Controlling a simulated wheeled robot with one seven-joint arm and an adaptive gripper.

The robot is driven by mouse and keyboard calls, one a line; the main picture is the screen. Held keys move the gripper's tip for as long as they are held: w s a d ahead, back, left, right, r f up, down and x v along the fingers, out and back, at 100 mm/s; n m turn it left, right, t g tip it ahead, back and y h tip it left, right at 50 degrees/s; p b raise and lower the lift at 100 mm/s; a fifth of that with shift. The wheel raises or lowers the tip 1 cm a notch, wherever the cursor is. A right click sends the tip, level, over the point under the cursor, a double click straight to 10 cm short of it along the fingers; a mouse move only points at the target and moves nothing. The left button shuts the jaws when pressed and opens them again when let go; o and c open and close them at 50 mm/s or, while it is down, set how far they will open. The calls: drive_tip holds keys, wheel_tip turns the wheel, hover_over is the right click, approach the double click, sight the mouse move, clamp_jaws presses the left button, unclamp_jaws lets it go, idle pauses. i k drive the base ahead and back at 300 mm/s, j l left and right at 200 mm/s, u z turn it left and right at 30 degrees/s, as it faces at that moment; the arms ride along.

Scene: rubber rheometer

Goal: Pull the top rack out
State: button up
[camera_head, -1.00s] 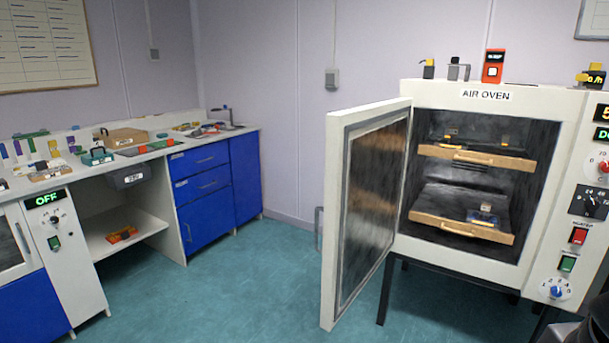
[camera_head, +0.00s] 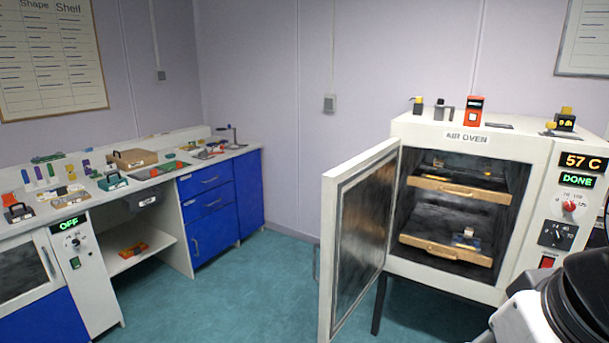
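The air oven (camera_head: 473,128) stands at the right with its door (camera_head: 358,240) swung open to the left. Inside are two racks with wooden fronts and handles. The top rack (camera_head: 461,190) sits in the upper part of the oven, with small items on it. The lower rack (camera_head: 446,249) is below it, also holding a small item. Both racks lie within the oven opening. Part of my arm shows at the lower right, in front of the oven's control panel. My gripper is out of view.
The oven's panel display (camera_head: 583,161) reads 57 C, and a second one reads DONE. Small objects, one an orange block (camera_head: 473,110), stand on the oven top. A workbench with blue drawers (camera_head: 212,209) lines the left wall. The floor (camera_head: 250,285) between is clear.

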sight(459, 177)
drive_tip(key=i+j+z, duration=0.15)
drive_tip(key=j, duration=0.25)
drive_tip(key=i+j+z, duration=0.15)
drive_tip(key=j, duration=0.3)
drive_tip(key=j+z, duration=0.15)
drive_tip(key=j, duration=0.25)
drive_tip(key=i+j+z, duration=0.15)
drive_tip(key=j, duration=0.25)
drive_tip(key=i+j+z, duration=0.15)
drive_tip(key=j, duration=0.25)
drive_tip(key=i+j+z, duration=0.15)
drive_tip(key=j, duration=0.25)
drive_tip(key=j+z, duration=0.15)
drive_tip(key=j, duration=0.3)
drive_tip(key=i, duration=0.35)
